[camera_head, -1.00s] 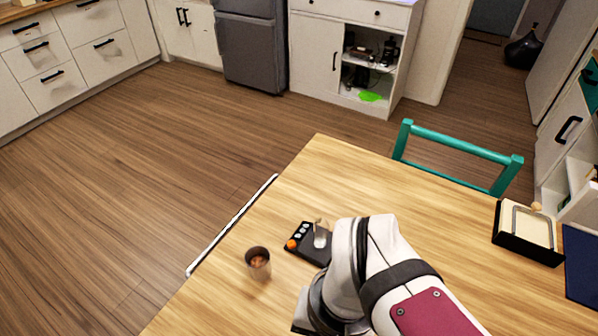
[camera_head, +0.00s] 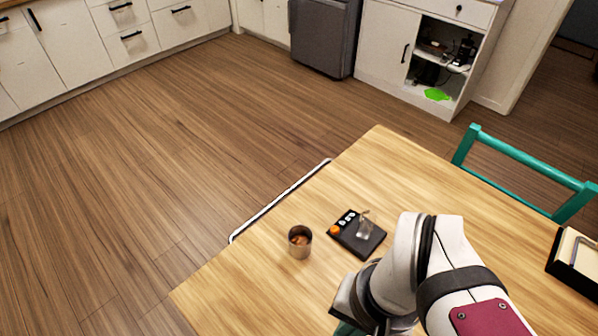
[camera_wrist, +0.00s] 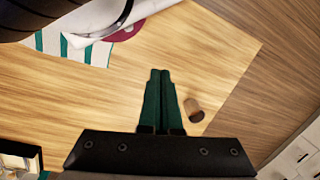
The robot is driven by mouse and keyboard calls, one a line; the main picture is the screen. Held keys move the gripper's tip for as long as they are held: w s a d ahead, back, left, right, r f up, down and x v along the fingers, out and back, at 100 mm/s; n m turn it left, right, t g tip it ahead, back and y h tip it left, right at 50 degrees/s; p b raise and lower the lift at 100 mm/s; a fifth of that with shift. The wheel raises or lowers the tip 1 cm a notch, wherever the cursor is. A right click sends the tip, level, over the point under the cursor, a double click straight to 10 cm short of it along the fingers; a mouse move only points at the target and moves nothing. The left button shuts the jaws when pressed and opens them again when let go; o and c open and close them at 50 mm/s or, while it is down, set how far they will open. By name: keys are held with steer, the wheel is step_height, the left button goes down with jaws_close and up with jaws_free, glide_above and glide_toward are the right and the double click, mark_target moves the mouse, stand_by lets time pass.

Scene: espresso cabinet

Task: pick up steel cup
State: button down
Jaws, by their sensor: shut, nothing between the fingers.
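The steel cup (camera_head: 300,247) stands upright on the wooden table near its left edge, with brown contents showing inside. It also shows in the wrist view (camera_wrist: 193,109), just right of the fingers. My gripper (camera_wrist: 160,72) has its two green fingers together in the wrist view, with nothing held. The cup is apart from the fingers. In the head view my arm is right of the cup and the fingertips are not clearly seen.
A black holder (camera_head: 577,262) is at the right. A teal chair (camera_head: 525,165) stands behind the table. A striped cloth (camera_wrist: 62,44) shows in the wrist view.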

jaws_free()
steer(key=w+a+f+t+y, duration=0.1)
steer(key=w+a+f+t, duration=0.1)
steer(key=w+a+f, duration=0.5)
steer(key=w+a+f+t+y, duration=0.1)
steer(key=w+a+f+t, duration=0.1)
steer(key=w+a, duration=0.6)
steer(key=n+t+h, duration=0.1)
steer(key=t+h, duration=0.8)
glide_toward(296, 247)
steer(key=x, duration=1.2)
steer(key=shift+w+d+f, duration=0.15)
steer(key=shift+w+f, duration=0.1)
steer(key=shift+w, duration=0.2)
steer(key=shift+c, duration=0.3)
